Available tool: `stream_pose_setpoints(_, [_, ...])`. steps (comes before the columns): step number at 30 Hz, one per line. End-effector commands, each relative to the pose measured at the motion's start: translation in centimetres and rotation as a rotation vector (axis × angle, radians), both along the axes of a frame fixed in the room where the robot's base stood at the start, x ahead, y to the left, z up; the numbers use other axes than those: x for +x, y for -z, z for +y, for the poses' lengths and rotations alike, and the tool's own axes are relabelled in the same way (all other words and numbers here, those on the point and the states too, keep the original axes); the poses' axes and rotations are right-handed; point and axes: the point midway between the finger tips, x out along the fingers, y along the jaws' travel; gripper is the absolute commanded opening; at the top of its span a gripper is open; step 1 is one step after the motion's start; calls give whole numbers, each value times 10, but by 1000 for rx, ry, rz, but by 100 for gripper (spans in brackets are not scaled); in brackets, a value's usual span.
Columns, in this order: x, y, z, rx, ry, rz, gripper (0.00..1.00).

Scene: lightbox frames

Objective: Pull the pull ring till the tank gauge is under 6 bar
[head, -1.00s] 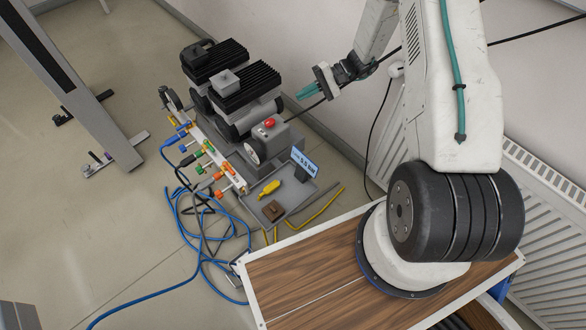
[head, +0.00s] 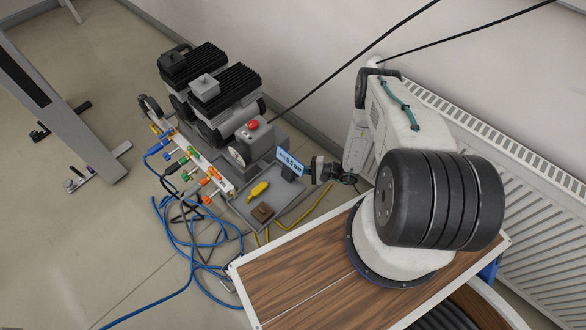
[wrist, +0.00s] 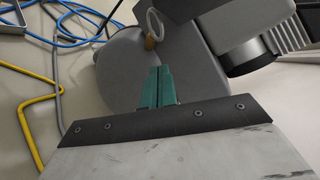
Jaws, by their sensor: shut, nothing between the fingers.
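The pull ring (wrist: 154,24) is a pale ring on a short brass stem at the grey tank end (wrist: 115,65), in the wrist view. My gripper (wrist: 155,70) has teal fingers, shut and empty, pointing toward the ring from just below it in the picture; the ring is not in the fingers. In the head view, the compressor (head: 222,90) stands on the floor. A small blue-white display (head: 290,161) beside it seems to read 5.5 bar. A round gauge (head: 238,155) faces left, its needle too small to read. My fingers are hidden behind the display in the head view.
A grey tray (head: 285,205) holds a yellow item (head: 258,191) and a brown block (head: 262,212). Blue hoses (head: 178,235) lie left of it, a yellow hose (wrist: 28,105) nearby. A manifold with coloured valves (head: 187,160) runs along the compressor. A radiator (head: 530,190) lines the wall.

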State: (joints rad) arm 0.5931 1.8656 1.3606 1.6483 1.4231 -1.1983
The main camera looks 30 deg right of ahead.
Motion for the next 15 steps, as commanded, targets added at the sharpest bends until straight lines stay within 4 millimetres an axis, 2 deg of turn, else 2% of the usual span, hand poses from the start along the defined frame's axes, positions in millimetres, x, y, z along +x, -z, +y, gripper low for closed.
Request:
stream_pose_setpoints(9, [34, 9, 47, 0, -6, 1, 0])
stream_pose_setpoints(15, [47, 11, 62, 1, -3, 2, 0])
